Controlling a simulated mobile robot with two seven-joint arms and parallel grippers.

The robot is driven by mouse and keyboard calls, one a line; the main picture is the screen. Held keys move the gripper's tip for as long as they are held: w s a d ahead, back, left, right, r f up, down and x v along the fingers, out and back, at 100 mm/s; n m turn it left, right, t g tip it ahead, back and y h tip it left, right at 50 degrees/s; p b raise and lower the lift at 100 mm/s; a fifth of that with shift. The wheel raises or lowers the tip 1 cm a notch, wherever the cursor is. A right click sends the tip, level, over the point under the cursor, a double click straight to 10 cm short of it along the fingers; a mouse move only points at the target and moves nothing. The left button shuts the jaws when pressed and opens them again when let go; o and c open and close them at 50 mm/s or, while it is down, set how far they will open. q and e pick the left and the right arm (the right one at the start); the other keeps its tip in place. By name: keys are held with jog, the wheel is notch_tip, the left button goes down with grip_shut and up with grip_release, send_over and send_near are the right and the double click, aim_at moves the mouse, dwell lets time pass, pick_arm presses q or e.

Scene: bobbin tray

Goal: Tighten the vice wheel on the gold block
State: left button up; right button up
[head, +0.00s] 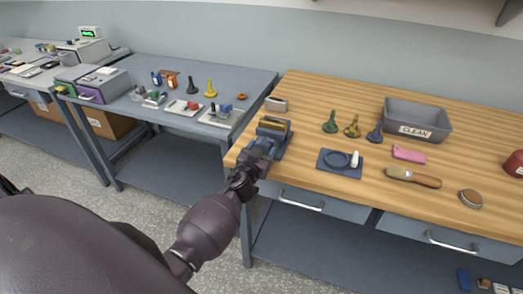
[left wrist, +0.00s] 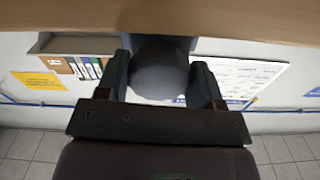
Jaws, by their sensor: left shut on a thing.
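A blue vice (head: 281,147) stands at the front left corner of the wooden bench. The gold block (head: 274,125) sits between its jaws. My left gripper (head: 262,148) reaches the front of the vice, and the vice wheel is hidden behind it in the head view. In the left wrist view the round dark grey vice wheel (left wrist: 159,70) lies between the two fingers of my left gripper (left wrist: 162,85), which is shut on it. I cannot tell from here how tightly the jaws press on the block. My right gripper is out of view.
Behind the vice lies a small light block (head: 275,104). To its right are a blue mat (head: 328,168) with a dish, several coloured chess-like pieces, a grey bin (head: 428,112) marked CLEAN and a brush (head: 413,177). A grey-blue table (head: 245,82) stands at the left.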

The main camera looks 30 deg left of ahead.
pick_arm(q)
jog(key=m, duration=0.4)
jog(key=shift+m, duration=0.3)
dwell(1.0)
jog(key=o, duration=0.9)
jog(key=shift+s, duration=0.1)
jog(key=v, duration=1)
jog(key=shift+s+d+b, duration=0.15)
jog(key=shift+s+b, duration=0.15)
